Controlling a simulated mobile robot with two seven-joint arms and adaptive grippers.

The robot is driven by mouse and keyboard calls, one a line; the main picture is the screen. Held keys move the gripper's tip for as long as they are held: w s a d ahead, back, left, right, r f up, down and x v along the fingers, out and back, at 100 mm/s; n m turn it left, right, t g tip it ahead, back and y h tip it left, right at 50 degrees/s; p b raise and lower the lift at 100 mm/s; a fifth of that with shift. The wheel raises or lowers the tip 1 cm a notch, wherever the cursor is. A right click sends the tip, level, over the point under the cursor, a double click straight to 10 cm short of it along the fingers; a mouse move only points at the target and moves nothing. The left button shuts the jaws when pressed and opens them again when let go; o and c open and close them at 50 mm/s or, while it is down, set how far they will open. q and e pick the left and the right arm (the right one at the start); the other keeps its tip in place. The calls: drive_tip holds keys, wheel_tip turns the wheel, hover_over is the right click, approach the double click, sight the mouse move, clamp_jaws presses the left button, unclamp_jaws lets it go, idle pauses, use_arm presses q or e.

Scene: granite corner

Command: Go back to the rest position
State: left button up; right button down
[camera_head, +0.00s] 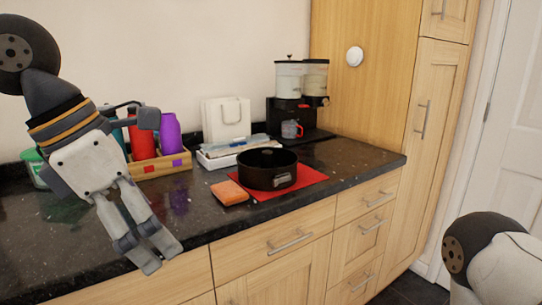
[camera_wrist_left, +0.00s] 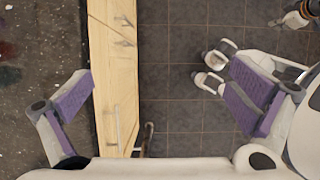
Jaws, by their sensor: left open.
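My left gripper (camera_head: 160,250) hangs down at the left of the head view, in front of the counter's front edge. Its fingers are apart and nothing is between them. In the left wrist view the two purple-padded fingers (camera_wrist_left: 163,88) stand wide apart, with the counter edge, cabinet fronts and dark floor tiles behind them. Part of my right arm (camera_head: 492,255) shows at the lower right of the head view.
The dark granite counter (camera_head: 330,205) bears a black pot (camera_head: 267,168) on a red mat (camera_head: 308,175), an orange sponge (camera_head: 229,192), a wooden crate (camera_head: 165,164) with bottles, a white bag (camera_head: 226,118) and a black dispenser (camera_head: 292,113). Drawer handles (camera_head: 290,242) jut from the cabinets.

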use_arm(q)
drive_tip(key=w+a+f+m+y, duration=0.1)
drive_tip(key=a+f+m+y, duration=0.35)
drive_tip(key=f, duration=0.85)
drive_tip(key=w+a+f+m+y, duration=0.1)
drive_tip(key=a+f+m+y, duration=0.3)
drive_tip(key=f, duration=0.9)
drive_tip(key=s+f+m+g+h, duration=0.1)
drive_tip(key=s+f+m, duration=0.4)
drive_tip(key=s, duration=0.4)
drive_tip(key=s+d+f+m+g+h, duration=0.1)
drive_tip(key=s+f+m, duration=0.4)
drive_tip(key=s, duration=0.5)
drive_tip(key=s+f+m+g+h, duration=0.2)
drive_tip(key=s+f+m, duration=0.3)
drive_tip(key=s, duration=0.4)
drive_tip(key=shift+s+d+f+m+h, duration=0.25)
drive_tip(key=shift+d+f+m+h, duration=0.1)
drive_tip(key=shift+m+h, duration=0.1)
use_arm(e)
drive_tip(key=shift+w, duration=0.35)
